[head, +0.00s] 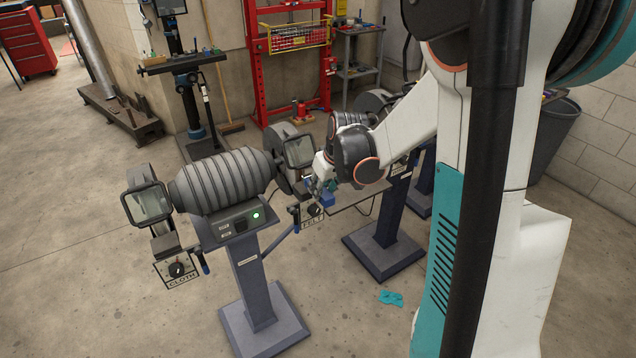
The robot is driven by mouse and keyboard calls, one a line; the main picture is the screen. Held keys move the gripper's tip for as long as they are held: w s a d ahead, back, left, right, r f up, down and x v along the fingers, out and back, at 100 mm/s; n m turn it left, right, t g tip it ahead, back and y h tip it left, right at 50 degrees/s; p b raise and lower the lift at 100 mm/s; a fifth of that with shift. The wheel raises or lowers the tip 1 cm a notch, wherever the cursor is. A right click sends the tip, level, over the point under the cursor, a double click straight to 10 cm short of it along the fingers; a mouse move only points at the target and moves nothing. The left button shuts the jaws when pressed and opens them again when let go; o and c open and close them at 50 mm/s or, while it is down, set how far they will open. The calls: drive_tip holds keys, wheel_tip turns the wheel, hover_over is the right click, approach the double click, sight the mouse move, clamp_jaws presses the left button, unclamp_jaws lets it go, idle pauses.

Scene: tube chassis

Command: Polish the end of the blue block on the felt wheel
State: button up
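The blue block (327,199) is small in the head view, at the right end of a grey polishing machine. My gripper (321,190) reaches in from the right, pointing down and left, and appears shut on the block; the fingers are small and partly hidden. The felt wheel (283,172) is at the machine's right end, mostly covered by its guard and clear shield (299,152). A sign reading FELT (312,222) hangs below it. The block is close to this wheel's front right side; I cannot tell whether they touch.
The machine's left end has another shield (148,204) and a CLOTH sign (181,279). A green light (256,215) glows on its switch box. A second pedestal machine (385,240) stands behind my gripper. A teal rag (391,298) lies on the floor. Open floor lies front left.

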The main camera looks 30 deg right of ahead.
sight(330, 200)
drive_tip(key=shift+s, duration=2.35)
